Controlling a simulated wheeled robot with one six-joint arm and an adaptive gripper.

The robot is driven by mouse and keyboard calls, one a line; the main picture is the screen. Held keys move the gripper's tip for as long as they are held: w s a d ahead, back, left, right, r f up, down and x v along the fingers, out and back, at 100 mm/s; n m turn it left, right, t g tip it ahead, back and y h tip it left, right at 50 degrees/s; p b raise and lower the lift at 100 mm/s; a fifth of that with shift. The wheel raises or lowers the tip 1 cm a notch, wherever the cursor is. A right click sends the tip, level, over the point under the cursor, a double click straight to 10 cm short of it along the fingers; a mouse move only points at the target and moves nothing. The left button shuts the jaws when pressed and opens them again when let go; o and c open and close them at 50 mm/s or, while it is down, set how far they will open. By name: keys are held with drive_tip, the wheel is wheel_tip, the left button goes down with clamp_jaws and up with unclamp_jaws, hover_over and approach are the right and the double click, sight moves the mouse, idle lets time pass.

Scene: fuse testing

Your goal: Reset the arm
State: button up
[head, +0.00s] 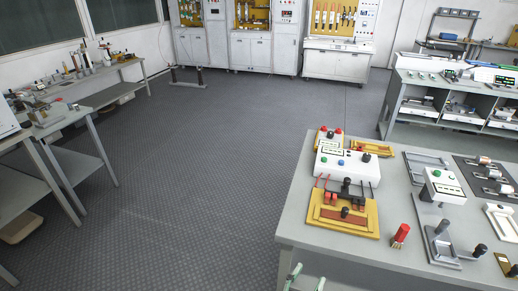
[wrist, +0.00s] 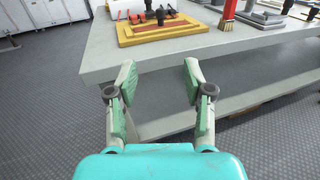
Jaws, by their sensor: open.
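My gripper (wrist: 158,85) shows in the wrist view with its two green fingers spread apart and nothing between them. It is in front of the near edge of the grey table (wrist: 240,58), apart from the things on it. The rest of my arm is hidden there.
Side benches (head: 85,100) line the left. Cabinets (head: 250,48) stand at the back.

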drive_tip(key=s+d+f+m+y, duration=0.2)
drive_tip(key=s+f+y, duration=0.1)
drive_tip(key=f, duration=0.2)
drive_tip(key=s+d+f+m+y, duration=0.1)
drive_tip(key=s+d+f+y, duration=0.1)
drive_tip(key=s+d+f, duration=0.3)
drive_tip(key=s+a+f+m+g+y, duration=0.15)
drive_tip(key=s+f+m+y, duration=0.25)
drive_tip(key=s+m, duration=0.4)
drive_tip(key=s+r+m+t, duration=0.1)
drive_tip(key=s+r+m, duration=0.5)
drive_tip(key=s+m, duration=0.2)
drive_tip(key=s+d+r+m+y, duration=0.1)
drive_tip(key=s+r+m, duration=0.5)
drive_tip(key=s+m, duration=0.3)
drive_tip(key=shift+d+r+m+t, duration=0.15)
drive_tip(key=shift+d+m+t, duration=0.1)
drive_tip(key=shift+m+t, duration=0.1)
drive_tip(key=shift+s, duration=0.1)
